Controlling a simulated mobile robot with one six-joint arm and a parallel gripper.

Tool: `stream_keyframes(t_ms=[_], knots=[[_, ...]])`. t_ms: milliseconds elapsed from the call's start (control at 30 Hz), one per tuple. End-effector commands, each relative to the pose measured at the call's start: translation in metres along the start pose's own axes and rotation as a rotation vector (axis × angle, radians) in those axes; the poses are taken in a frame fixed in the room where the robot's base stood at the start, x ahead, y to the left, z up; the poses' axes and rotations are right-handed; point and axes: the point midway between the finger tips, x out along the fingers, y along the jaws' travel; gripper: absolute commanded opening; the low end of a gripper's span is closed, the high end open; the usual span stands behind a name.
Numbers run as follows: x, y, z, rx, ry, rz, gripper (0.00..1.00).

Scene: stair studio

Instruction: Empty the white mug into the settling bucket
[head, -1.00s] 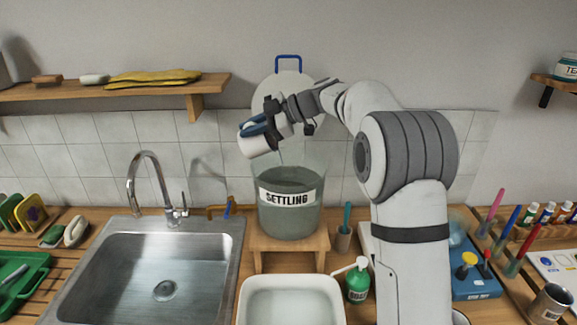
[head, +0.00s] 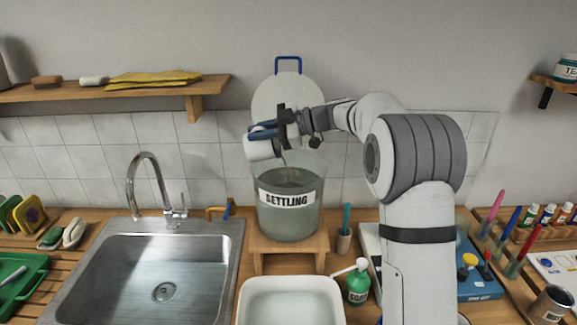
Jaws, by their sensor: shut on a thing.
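The white mug (head: 261,147) is tilted over the left part of the settling bucket's mouth. My gripper (head: 264,131), with blue fingers, is shut on it. A thin greyish stream (head: 284,160) runs down from the mug's lower right side into the bucket. The settling bucket (head: 290,222) is clear, labelled SETTLING, and holds grey-green liquid whose surface looks disturbed. It stands upright on a small wooden stand (head: 289,244). The inside of the mug is hidden, so how much it holds cannot be told.
A round white lid-like disc with a blue handle (head: 288,90) is behind the bucket. A steel sink (head: 150,265) is at left, a white basin (head: 290,284) in front. A green soap bottle (head: 357,287) and a small cup with a brush (head: 343,240) stand at right.

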Motion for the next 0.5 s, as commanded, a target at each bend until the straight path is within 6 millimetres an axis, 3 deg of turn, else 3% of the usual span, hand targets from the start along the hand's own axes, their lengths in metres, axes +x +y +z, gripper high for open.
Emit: stream_keyframes(t_ms=[500], knots=[[-0.0098, -0.0025, 0.0044, 0.001, 0.052, 0.029, 0.00]])
